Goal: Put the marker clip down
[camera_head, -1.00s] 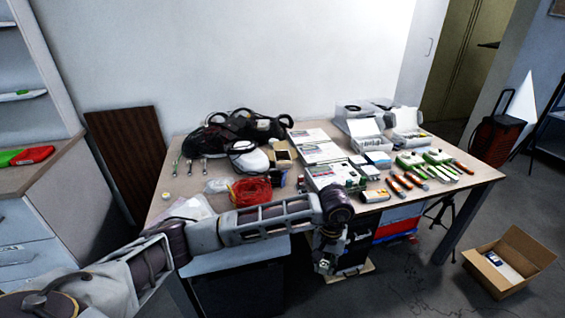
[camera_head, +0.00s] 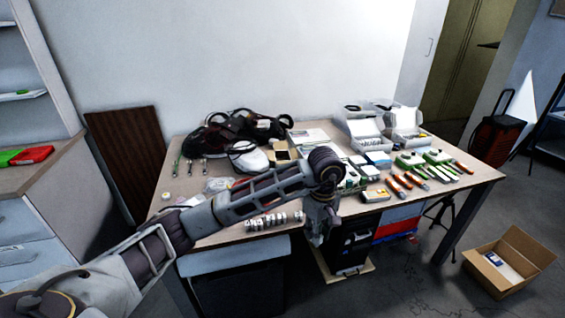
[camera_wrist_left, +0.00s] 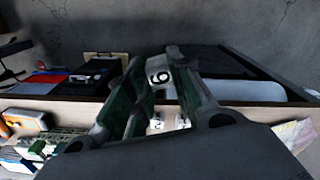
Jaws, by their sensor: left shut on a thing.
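My left gripper (camera_head: 318,238) hangs at the table's front edge in the head view. In the left wrist view its fingers (camera_wrist_left: 157,62) are closed around a small white marker clip (camera_wrist_left: 158,77) with a dark digit that looks like a 6. The held clip is too small to make out in the head view. Other white numbered clips (camera_wrist_left: 157,124) show behind the fingers, by the table edge. In the head view a row of small clips (camera_head: 273,220) lies along the front edge, left of the gripper. My right gripper is not in view.
The table (camera_head: 478,178) is crowded with orange and green tools (camera_head: 405,183), boxes (camera_head: 365,128) and dark shoes or bags (camera_head: 235,130). A dark cabinet (camera_head: 352,245) stands below the gripper. An open carton (camera_head: 507,262) sits on the floor at right.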

